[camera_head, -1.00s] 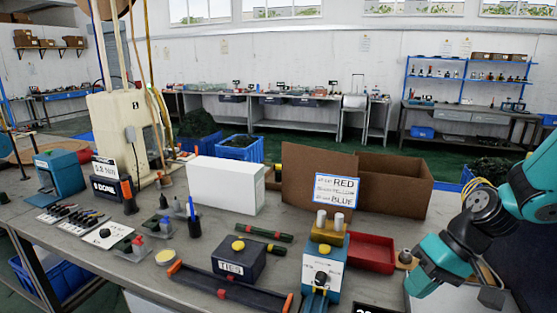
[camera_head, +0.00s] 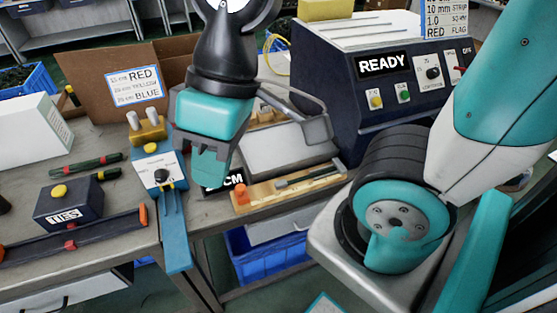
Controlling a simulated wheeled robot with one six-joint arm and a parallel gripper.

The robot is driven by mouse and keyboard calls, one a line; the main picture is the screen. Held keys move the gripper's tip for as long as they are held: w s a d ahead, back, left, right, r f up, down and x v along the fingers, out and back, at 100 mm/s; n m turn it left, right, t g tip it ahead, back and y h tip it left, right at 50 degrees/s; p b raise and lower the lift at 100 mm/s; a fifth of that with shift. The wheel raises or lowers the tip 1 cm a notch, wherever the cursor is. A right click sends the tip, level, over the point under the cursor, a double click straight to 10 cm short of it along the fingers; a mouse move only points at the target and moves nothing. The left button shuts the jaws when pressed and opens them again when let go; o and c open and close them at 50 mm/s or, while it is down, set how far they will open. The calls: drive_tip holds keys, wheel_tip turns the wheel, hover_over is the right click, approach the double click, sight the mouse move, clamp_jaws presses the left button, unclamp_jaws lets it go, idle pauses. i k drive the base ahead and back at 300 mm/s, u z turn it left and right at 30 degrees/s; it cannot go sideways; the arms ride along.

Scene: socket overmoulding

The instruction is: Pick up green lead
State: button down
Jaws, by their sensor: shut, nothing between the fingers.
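I cannot tell for sure which thing is the green lead. A dark greenish rod (camera_head: 310,177) lies on the wooden board, right of my gripper. Two dark green rods lie on the left table: one with red bands (camera_head: 86,165) and one with a yellow band (camera_head: 100,176). My gripper touches none of these rods.
A dark machine marked READY (camera_head: 380,85) stands at the right back. A cardboard box (camera_head: 95,75) with a colour label is behind the blue device. A navy TIES box (camera_head: 68,205) sits at left. A blue crate (camera_head: 265,258) is below the board.

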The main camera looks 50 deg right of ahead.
sight(281, 183)
drive_tip(key=u, duration=1.6)
drive_tip(key=k, duration=0.6)
drive_tip(key=z, duration=1.3)
